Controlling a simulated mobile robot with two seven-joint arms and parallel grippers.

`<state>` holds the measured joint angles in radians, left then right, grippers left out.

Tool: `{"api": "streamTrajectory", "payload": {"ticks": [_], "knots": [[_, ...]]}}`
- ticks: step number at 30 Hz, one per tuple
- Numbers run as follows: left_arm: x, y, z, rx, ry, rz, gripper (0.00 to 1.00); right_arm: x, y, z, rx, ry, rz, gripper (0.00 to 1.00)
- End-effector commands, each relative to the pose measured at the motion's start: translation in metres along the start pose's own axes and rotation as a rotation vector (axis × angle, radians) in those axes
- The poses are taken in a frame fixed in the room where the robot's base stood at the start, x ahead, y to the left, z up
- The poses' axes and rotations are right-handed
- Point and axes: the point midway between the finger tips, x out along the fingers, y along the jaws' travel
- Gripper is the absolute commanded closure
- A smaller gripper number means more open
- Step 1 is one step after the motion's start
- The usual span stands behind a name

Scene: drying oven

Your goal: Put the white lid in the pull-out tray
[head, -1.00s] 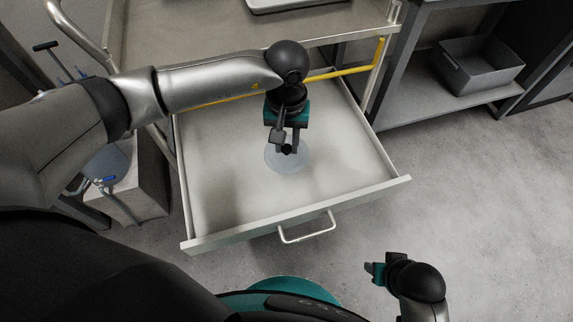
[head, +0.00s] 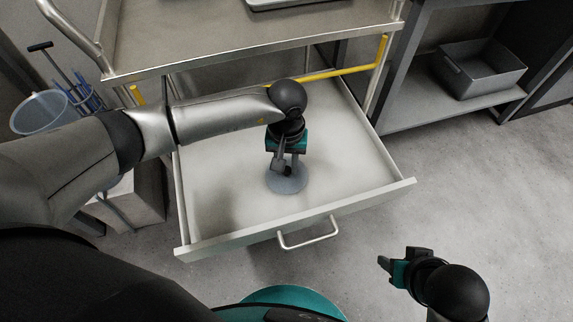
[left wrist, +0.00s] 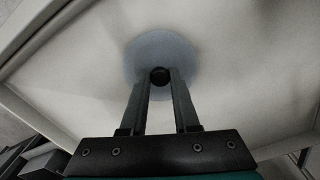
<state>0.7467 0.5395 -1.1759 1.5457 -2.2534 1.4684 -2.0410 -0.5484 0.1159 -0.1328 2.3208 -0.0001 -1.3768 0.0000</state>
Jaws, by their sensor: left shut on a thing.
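The lid (head: 292,186) is a pale grey-blue disc with a dark knob, inside the pull-out tray (head: 225,212), near its middle. My left gripper (head: 286,170) points down over the lid and is shut on its knob. In the left wrist view the lid (left wrist: 150,55) shows beyond the two fingers, with the dark knob (left wrist: 160,76) between the fingertips (left wrist: 160,82). I cannot tell whether the lid touches the tray floor. My right gripper (head: 386,268) is empty at the lower right, over the floor; its fingers show too small to tell their opening.
The tray is pulled out below a metal cart top (head: 200,45), with its handle (head: 308,236) at the front. A yellow bar (head: 345,70) runs behind. A grey bin (head: 480,72) stands on a shelf at right. The tray floor around the lid is clear.

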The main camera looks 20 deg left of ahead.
Motion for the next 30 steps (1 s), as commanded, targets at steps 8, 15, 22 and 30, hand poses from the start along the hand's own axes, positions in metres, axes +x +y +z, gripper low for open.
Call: {"api": "streamTrajectory", "payload": {"ticks": [8,15,22,30], "knots": [[0.0022,0.0002,0.0,0.0,0.0,0.0,1.0,-0.0034,0.0001,-0.0011,0.0,0.006,0.0,0.5],[0.0019,0.0002,0.0,0.0,0.0,0.0,0.49,-0.0062,0.0003,-0.0027,0.001,0.011,0.001,0.5],[0.0019,0.0002,-0.0001,0.0,0.0,0.0,0.41,-0.0056,0.0004,-0.0022,0.001,0.009,0.001,0.5],[-0.0025,0.0002,0.0,0.0,0.0,0.001,0.41,-0.0029,0.0002,-0.0011,0.0,0.002,0.0,0.5]]}}
